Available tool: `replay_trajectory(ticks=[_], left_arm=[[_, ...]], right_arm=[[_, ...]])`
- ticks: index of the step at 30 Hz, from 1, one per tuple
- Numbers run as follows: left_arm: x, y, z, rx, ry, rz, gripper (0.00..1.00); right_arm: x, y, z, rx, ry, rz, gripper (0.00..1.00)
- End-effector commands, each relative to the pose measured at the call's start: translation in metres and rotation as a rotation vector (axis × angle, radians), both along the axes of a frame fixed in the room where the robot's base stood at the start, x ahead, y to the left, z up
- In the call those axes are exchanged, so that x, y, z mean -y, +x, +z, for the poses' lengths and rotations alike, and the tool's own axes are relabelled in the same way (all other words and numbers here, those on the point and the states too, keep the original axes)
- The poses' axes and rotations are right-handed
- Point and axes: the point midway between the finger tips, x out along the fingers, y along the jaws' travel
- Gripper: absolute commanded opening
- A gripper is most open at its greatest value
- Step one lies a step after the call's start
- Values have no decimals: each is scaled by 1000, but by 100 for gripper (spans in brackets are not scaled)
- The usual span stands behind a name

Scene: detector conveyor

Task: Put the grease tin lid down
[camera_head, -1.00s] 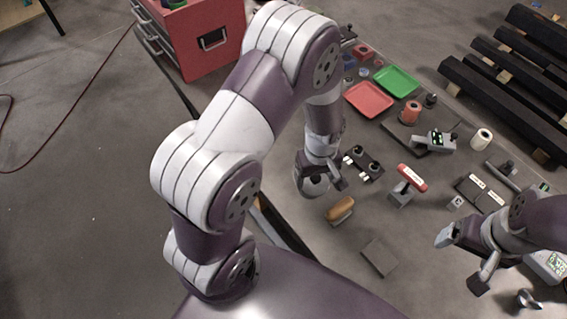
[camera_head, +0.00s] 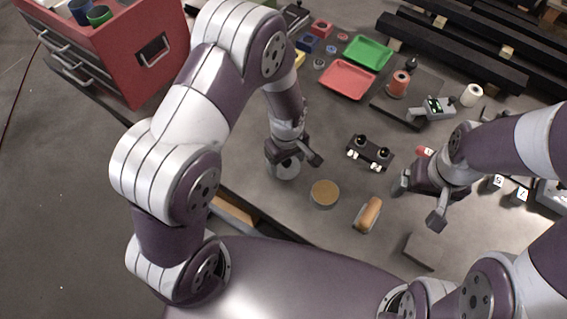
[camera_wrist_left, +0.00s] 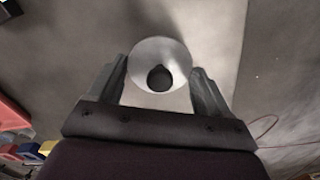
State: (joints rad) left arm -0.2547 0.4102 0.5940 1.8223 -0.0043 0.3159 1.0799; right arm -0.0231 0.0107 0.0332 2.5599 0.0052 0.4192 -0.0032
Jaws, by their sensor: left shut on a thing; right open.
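The grease tin lid is a round grey disc (camera_head: 284,172) with a dark knob. My left gripper (camera_head: 294,155) is shut on it. In the left wrist view the lid (camera_wrist_left: 145,58) sits between the two fingers, its knob in the middle. The open tin (camera_head: 324,193), with a tan top surface, stands on the table just right of and nearer than the lid. The lid is apart from it, near the table's left edge; its height above the table is hard to judge. My right gripper (camera_head: 421,204) is open and empty over the right part of the table.
A brown-topped brush-like piece (camera_head: 369,212) lies right of the tin. A black fixture with knobs (camera_head: 370,152) is behind it. Red (camera_head: 347,80) and green (camera_head: 367,53) trays lie farther back. A flat grey plate (camera_head: 424,251) lies at the front. A red drawer cabinet (camera_head: 150,65) stands left.

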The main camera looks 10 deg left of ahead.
Motion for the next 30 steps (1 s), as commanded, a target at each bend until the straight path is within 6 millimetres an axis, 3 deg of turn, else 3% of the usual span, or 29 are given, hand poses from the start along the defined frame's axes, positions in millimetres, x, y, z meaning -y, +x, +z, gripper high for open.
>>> replay_trajectory(ticks=[9, 19, 20, 21, 30], left_arm=[[-5, -1, -42, 0, 0, -1, 50], [-4, -1, -48, 1, 0, -1, 50], [-4, -1, -46, 1, 0, -1, 88], [-4, -1, -46, 1, 0, -1, 100], [-4, 0, -41, 2, -1, -1, 100]], right_arm=[[0, 0, 14, 0, 0, 0, 89], [0, 0, 9, 0, 0, 0, 89], [0, 0, 10, -1, 0, 0, 89], [0, 0, 11, -1, 0, 0, 89], [0, 0, 13, 0, 0, 0, 89]])
